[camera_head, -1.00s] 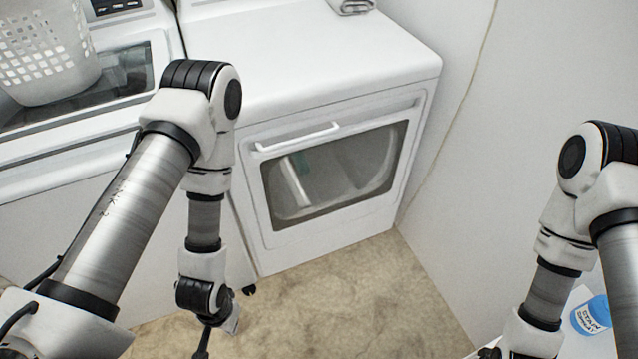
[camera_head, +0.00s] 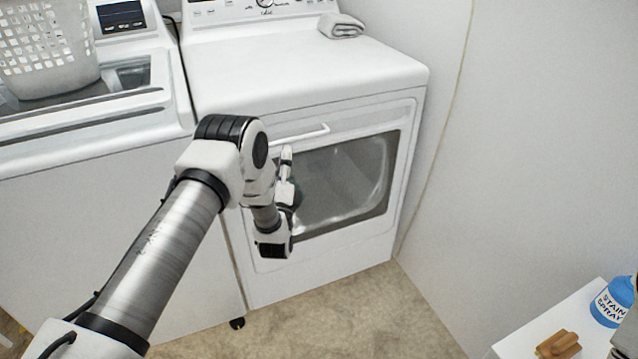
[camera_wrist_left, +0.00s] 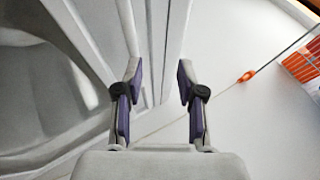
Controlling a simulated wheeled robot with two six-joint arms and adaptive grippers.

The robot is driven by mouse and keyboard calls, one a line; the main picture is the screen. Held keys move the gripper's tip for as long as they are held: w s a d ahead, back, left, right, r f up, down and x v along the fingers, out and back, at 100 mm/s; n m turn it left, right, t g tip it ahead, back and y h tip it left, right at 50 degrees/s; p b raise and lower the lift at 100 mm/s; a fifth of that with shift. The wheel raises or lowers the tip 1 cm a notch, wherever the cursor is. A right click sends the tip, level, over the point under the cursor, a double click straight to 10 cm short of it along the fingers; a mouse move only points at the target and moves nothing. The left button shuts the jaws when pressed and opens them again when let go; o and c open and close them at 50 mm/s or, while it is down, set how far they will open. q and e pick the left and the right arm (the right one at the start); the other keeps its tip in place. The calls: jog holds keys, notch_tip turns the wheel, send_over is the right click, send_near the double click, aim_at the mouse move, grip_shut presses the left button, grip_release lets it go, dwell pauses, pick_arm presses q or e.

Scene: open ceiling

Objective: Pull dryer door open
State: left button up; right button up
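The white dryer's door (camera_head: 262,215) is shut, flush with the front, with a dark window (camera_head: 345,185) in it. Its white bar handle (camera_head: 310,134) runs across the door's top; its left part is hidden behind my left arm. My left gripper (camera_head: 286,165) is in front of the door's upper left, just below the handle. In the left wrist view my left gripper (camera_wrist_left: 160,72) is open, fingers apart, with pale strips of the dryer front beyond them. My right gripper is not in view.
A washer (camera_head: 90,190) with a white basket (camera_head: 45,60) on it stands at left. A folded towel (camera_head: 341,26) lies on the dryer. A wall (camera_head: 530,130) is close at right. A white stand (camera_head: 580,320) holds a stain spray bottle (camera_head: 612,303) and a wooden item (camera_head: 558,345).

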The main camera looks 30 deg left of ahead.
aim_at(283, 141)
pick_arm(q)
notch_tip(283, 141, down, 4)
jog(key=a+b, duration=0.2)
jog(key=shift+n+y, duration=0.3)
jog(key=shift+y, duration=0.1)
jog(key=x, duration=0.8)
jog(key=shift+w+d+r, duration=0.1)
jog(key=shift+w+r, duration=0.05)
grip_shut()
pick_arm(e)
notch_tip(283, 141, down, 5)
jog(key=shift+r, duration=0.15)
